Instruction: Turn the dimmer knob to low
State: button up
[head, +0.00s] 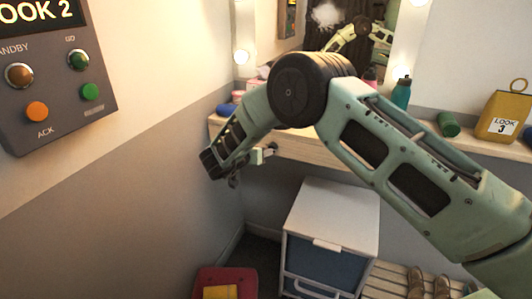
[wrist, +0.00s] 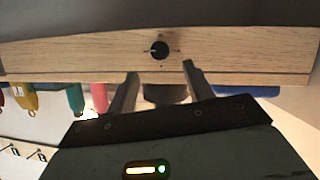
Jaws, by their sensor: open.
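The dimmer knob (wrist: 160,50) is a small round black knob on the front edge of the wooden dressing table (wrist: 80,52). Small marks surround it; its pointer direction is too small to tell surely. My gripper (wrist: 160,70) is open, its two dark fingers apart and pointing towards the table edge. In the wrist view the knob lies just beyond the fingertips, roughly between their lines, and nothing is held. In the head view my gripper (head: 264,154) is small and close to the table front (head: 315,152); the knob is hard to make out there.
A control box (head: 60,85) with buttons hangs on the left wall. A white-topped drawer unit (head: 335,215) stands below the table. A teal bottle (head: 401,94), green cylinder (head: 448,124) and yellow tag (head: 505,115) are on the table. A red case (head: 225,282) lies on the floor.

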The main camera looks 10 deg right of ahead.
jog(key=b+v, duration=0.1)
jog(key=v, duration=0.8)
jog(key=shift+s+a, duration=0.15)
jog(key=shift+s, duration=0.05)
jog(key=shift+r, duration=0.1)
